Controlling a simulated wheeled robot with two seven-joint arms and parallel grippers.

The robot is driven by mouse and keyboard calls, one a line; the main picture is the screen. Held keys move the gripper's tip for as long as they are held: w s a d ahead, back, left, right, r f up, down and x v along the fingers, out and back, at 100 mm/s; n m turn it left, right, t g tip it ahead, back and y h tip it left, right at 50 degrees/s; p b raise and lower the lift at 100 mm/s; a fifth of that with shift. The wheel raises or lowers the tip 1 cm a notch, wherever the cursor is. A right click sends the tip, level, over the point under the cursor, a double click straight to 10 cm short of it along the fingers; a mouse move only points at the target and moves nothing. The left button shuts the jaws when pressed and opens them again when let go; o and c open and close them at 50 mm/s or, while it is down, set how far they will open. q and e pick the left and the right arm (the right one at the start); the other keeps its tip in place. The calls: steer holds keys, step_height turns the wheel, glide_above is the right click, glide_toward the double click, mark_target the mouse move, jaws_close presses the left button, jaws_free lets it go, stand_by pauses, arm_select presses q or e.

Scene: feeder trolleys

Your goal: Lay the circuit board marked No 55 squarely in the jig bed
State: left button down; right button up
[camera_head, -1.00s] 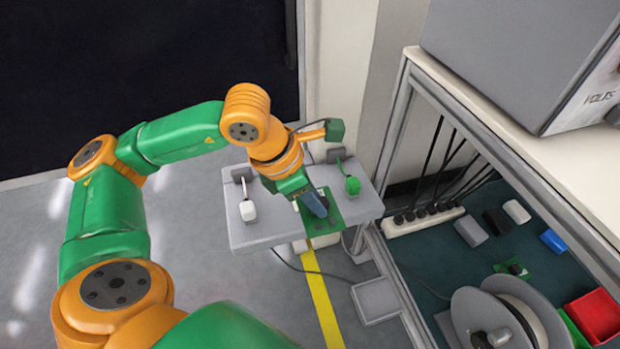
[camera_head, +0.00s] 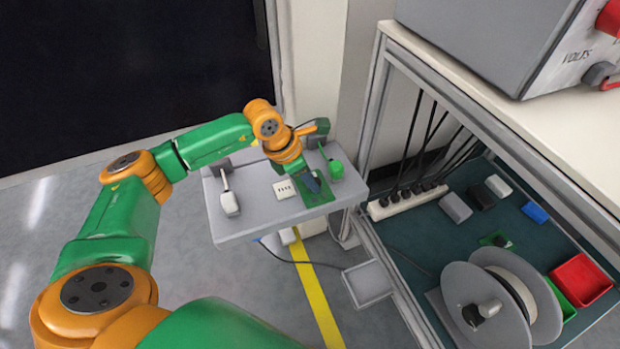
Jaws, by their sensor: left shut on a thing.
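A green circuit board (camera_head: 318,196) shows under my left gripper (camera_head: 312,182), over the right part of a grey plate (camera_head: 238,232) with two levers that looks like the jig bed. My left gripper is shut on the board and hides part of it. I cannot tell whether the board rests on the plate or sits square. No number on it is readable. A second small green board (camera_head: 497,239) with a dark part lies on the teal shelf. My right gripper is not in view.
A white-tipped lever (camera_head: 229,203) stands left and a green-tipped lever (camera_head: 336,169) right of the board. A white marked patch (camera_head: 284,189) is beside it. The trolley frame, a reel (camera_head: 470,292) and a red bin (camera_head: 579,281) are to the right.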

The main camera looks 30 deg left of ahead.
mark_target(306, 195)
arm_select(q)
steer(key=c, duration=0.7)
jaws_free()
